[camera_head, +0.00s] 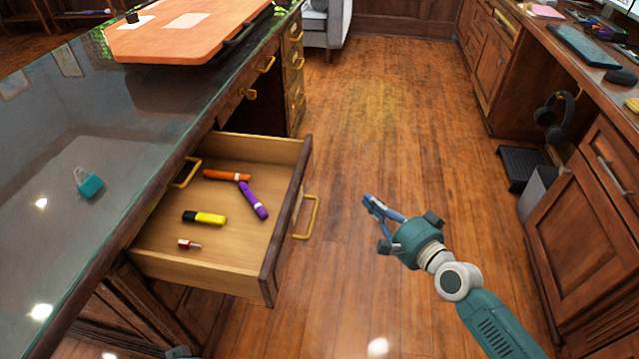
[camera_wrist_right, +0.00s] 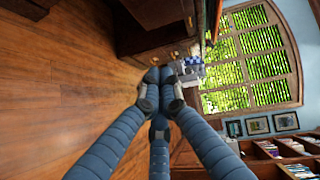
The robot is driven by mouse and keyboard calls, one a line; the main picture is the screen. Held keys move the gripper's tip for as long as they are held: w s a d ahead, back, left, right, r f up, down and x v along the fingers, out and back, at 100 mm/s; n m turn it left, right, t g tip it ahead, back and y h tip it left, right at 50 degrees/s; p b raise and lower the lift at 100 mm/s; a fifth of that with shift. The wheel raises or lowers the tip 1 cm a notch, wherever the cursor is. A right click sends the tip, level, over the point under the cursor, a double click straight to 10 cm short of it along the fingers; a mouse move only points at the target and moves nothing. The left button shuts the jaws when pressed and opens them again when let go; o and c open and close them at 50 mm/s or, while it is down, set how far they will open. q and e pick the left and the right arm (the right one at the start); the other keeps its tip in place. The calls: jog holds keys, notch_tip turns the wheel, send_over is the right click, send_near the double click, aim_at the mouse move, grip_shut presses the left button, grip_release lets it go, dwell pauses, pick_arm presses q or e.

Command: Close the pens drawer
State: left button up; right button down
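The pens drawer (camera_head: 235,262) is pulled far out from the desk on the left in the head view. Its front panel (camera_head: 287,218) faces right and carries a brass handle (camera_head: 308,217). Inside lie an orange pen (camera_head: 226,175), a purple marker (camera_head: 253,199), a yellow-and-black highlighter (camera_head: 204,217) and a small red item (camera_head: 188,244). My right gripper (camera_head: 374,224) is right of the drawer front, apart from the handle, with a gap between its fingers and nothing in them. Its blue fingers show in the right wrist view (camera_wrist_right: 160,90). Only a teal bit of my left arm or gripper shows at the bottom edge.
The glass-topped desk (camera_head: 125,110) holds a small teal padlock (camera_head: 89,184) and an orange board (camera_head: 180,38). Closed drawers lie beyond the open one. The wood floor (camera_head: 375,120) is clear between this desk and the right-hand cabinets (camera_head: 585,230). Headphones (camera_head: 556,118) hang there.

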jog(key=a+r+t+y+b, duration=0.1)
jog(key=a+r+y, duration=0.15)
jog(key=r, duration=0.35)
pick_arm(q)
jog(key=shift+v, duration=2)
pick_arm(e)
jog(key=w+a, duration=0.9)
jog(key=shift+a+r+m, duration=0.2)
jog(key=shift+r+m, duration=0.1)
jog(key=shift+m, duration=0.1)
pick_arm(q)
jog(key=shift+a, duration=0.1)
pick_arm(e)
jog(key=shift+a, duration=0.15)
